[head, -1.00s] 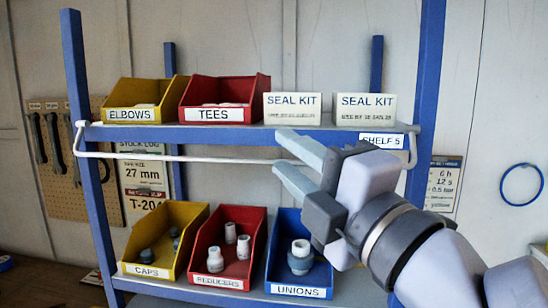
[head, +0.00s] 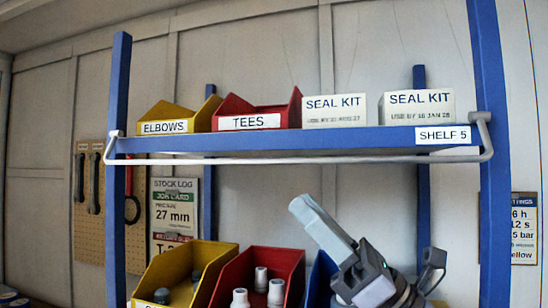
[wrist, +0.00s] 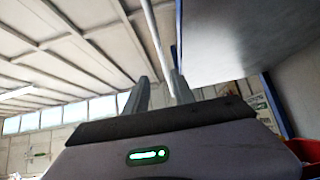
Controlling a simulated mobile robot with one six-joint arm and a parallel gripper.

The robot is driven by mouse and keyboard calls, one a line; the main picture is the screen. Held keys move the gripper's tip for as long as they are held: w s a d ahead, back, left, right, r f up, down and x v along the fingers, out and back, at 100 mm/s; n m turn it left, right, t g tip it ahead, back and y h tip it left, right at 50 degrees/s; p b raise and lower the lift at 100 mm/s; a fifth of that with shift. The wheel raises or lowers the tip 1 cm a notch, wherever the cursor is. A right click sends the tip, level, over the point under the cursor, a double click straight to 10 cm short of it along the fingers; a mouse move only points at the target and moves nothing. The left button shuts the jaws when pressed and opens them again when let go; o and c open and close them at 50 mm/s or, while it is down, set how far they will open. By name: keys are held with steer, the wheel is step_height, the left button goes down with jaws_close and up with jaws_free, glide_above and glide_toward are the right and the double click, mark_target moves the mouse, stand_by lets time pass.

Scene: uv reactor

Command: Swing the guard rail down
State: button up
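The guard rail (head: 300,160) is a thin white bar with bent ends. It runs across the front of the upper blue shelf (head: 350,140), just below the shelf's front edge, and its ends bend up to the two front posts. My gripper (head: 304,210) is below the rail in the head view, fingers pointing up and left, with a visible gap to the rail. In the wrist view the two fingers (wrist: 160,88) stand apart with nothing held. A pale bar that looks like the rail (wrist: 155,40) shows between and beyond them.
A yellow ELBOWS bin (head: 178,118), a red TEES bin (head: 258,112) and two SEAL KIT boxes (head: 335,108) stand on the upper shelf. Yellow and red bins (head: 255,270) with fittings sit below, close to my gripper. The blue posts (head: 490,200) flank the space.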

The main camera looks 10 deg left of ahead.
steer(key=p+x, duration=0.1)
steer(key=x, duration=1.3)
steer(key=shift+a+r+p, duration=0.15)
steer(key=shift+a+p, duration=0.05)
steer(key=shift+p, duration=0.15)
